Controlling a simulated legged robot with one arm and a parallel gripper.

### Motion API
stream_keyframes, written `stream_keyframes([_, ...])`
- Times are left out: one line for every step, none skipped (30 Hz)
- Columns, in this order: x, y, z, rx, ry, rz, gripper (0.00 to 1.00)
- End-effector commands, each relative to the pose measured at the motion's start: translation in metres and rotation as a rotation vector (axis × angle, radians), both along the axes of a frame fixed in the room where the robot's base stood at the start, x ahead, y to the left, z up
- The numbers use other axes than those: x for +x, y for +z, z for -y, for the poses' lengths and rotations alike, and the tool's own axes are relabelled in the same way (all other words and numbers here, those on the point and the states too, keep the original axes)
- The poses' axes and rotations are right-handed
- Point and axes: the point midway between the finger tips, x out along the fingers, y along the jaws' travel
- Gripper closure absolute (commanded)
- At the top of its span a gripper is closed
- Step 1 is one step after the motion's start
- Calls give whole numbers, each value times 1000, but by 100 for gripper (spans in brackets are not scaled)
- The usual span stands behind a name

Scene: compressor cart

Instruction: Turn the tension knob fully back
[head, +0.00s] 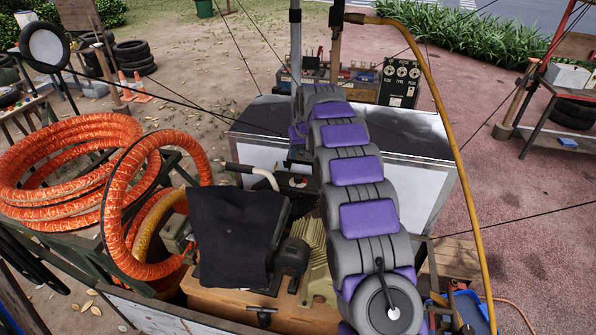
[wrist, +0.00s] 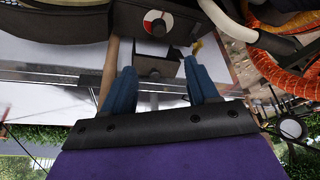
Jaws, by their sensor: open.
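In the wrist view my gripper (wrist: 160,77) has its two blue fingers spread apart with nothing held between them. Past the fingertips, framed by the gap, is a small dark box-like fitting with a dark knob-like part (wrist: 154,66). It may be the tension knob, but it is too small and dark to be sure. I see no contact between the fingers and it. How far it is turned cannot be read. In the head view I cannot make out the gripper or the knob.
A round red-and-white dial (wrist: 157,23) sits above the fitting. Orange hose lies coiled at left in the head view (head: 60,170). A black cloth-like cover (head: 238,235) lies on the cart. A yellow hose (head: 455,140) arches along the right. A dark panel with dials (head: 400,82) stands behind.

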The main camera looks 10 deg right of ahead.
Motion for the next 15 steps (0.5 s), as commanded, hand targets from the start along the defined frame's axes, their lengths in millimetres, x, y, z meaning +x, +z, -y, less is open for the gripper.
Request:
stream_keyframes([2, -6, 0, 0, 0, -2, 41])
stream_keyframes([3, -10, 0, 0, 0, -2, 41])
stream_keyframes([5, -16, 0, 0, 0, -3, 41])
stream_keyframes([7, -21, 0, 1, 0, -3, 41])
stream_keyframes([9, -26, 0, 1, 0, -5, 41])
stream_keyframes([12, -34, -1, 0, 1, -5, 41])
stream_keyframes([14, -39, -1, 0, 1, -6, 41])
stream_keyframes([16, -44, -1, 0, 1, -6, 41])
stream_keyframes([18, -50, -1, 0, 1, -6, 41])
stream_keyframes([20, -56, -1, 0, 1, -6, 41])
stream_keyframes([22, -60, -2, 0, 1, -6, 41])
stream_keyframes([24, -67, -2, 0, 1, -7, 41])
stream_keyframes([26, -72, -2, 0, 1, -8, 41])
stream_keyframes([28, -77, -2, 0, 2, -7, 41])
stream_keyframes([31, -82, -2, 0, 2, -6, 41])
